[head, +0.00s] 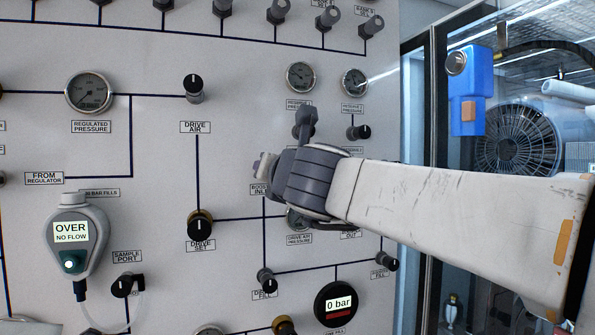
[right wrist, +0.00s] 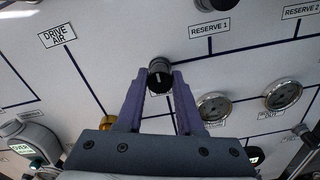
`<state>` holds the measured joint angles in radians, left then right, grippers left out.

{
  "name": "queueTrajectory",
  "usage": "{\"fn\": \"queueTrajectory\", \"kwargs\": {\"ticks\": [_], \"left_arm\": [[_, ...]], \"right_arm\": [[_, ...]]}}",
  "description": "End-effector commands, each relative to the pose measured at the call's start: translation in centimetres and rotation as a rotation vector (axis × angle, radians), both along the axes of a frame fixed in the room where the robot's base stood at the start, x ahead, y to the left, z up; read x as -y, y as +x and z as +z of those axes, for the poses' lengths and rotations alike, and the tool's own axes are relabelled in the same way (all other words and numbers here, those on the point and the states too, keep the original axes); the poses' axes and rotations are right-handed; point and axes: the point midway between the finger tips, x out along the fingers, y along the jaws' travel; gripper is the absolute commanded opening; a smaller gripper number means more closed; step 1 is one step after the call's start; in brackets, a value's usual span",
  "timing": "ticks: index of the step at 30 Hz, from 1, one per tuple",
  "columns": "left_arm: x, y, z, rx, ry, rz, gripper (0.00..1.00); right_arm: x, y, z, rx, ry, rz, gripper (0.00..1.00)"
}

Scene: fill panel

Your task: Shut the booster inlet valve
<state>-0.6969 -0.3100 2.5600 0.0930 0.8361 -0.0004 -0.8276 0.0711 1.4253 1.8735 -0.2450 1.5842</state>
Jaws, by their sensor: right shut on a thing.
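My right gripper (head: 264,167) reaches the panel from the right and is at the spot just above the partly covered "BOOST INLET" label (head: 259,189). In the right wrist view its two purple fingers (right wrist: 159,84) are shut on a black knob (right wrist: 159,76), one on each side. I take this knob to be the booster inlet valve. It shows a short white mark on its face. In the head view the gripper hides the knob. My left gripper is not in view.
The drive air knob (head: 194,84) is up and left, another brass-collared knob (head: 201,225) lower left. Two gauges (head: 300,77) sit above my gripper. A "0 bar" display (head: 336,304) is below. A grey fill unit (head: 72,235) reads "OVER NO FLOW". A blue device (head: 467,92) is at right.

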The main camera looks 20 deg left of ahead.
Motion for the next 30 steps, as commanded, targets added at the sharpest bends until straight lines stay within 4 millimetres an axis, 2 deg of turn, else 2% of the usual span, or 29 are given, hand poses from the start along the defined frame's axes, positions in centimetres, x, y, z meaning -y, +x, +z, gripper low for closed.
{"fn": "queueTrajectory", "kwargs": {"ticks": [5,6,7,16,20,30], "left_arm": [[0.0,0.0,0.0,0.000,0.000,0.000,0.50],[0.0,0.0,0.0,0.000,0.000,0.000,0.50],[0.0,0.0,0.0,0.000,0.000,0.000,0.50],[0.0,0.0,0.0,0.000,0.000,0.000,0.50],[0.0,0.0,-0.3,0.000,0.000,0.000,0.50],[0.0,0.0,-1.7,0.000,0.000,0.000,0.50]], "right_arm": [[-0.1,0.0,-0.2,-0.004,0.000,0.001,0.00],[-0.1,0.0,-0.2,-0.004,0.000,0.001,0.52],[-0.1,0.0,-0.2,-0.004,-0.001,0.001,0.63],[0.0,0.0,-0.1,-0.001,-0.001,0.000,0.65],[0.4,-0.7,-0.1,0.000,0.000,0.001,0.65],[3.9,-6.0,-0.1,0.001,0.002,0.003,0.65]]}}
